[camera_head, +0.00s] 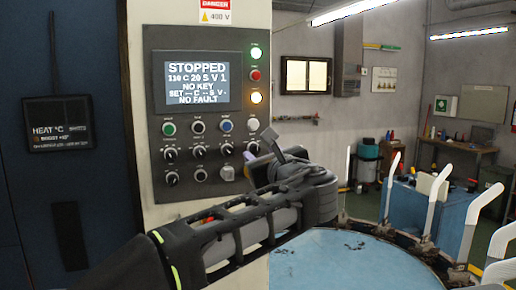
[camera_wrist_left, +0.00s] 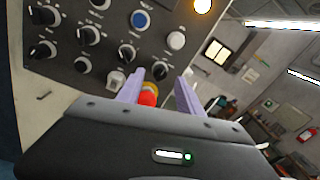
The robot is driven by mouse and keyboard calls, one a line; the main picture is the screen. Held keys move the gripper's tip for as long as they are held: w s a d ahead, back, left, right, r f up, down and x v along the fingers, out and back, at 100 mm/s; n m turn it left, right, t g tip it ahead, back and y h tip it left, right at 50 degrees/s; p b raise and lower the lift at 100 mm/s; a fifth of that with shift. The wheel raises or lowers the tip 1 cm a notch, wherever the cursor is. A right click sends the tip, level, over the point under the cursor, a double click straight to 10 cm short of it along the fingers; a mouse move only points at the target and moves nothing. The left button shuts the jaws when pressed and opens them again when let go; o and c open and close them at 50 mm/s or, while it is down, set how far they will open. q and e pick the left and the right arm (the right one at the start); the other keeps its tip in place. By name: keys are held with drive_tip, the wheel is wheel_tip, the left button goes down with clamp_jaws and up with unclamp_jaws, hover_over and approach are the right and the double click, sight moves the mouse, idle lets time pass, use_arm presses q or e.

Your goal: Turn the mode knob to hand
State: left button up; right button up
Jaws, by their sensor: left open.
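The grey control panel (camera_head: 240,105) faces me in the head view, with several black knobs in its lower rows. One knob (camera_head: 226,149) sits left of my left gripper (camera_head: 252,158). Labels are too small to read, so I cannot tell which one is the mode knob. In the wrist view, the lilac fingers of my left gripper (camera_wrist_left: 160,80) are open and empty. A red button with a yellow ring (camera_wrist_left: 149,95) shows between them, partly hidden by the gripper body. A black knob (camera_wrist_left: 126,54) lies just above the left finger. My right gripper is not in view.
The panel's display (camera_head: 198,83) reads STOPPED and NO KEY. Coloured buttons, including a blue one (camera_wrist_left: 140,19), sit above the knobs. A round blue table (camera_head: 345,262) and white upright forms (camera_head: 483,205) stand to the right.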

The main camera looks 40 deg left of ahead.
sight(256, 150)
use_arm(q)
drive_tip(key=shift+p+x, duration=0.3)
drive_tip(key=shift+x, duration=1.2)
drive_tip(key=shift+c, duration=0.4)
clamp_jaws()
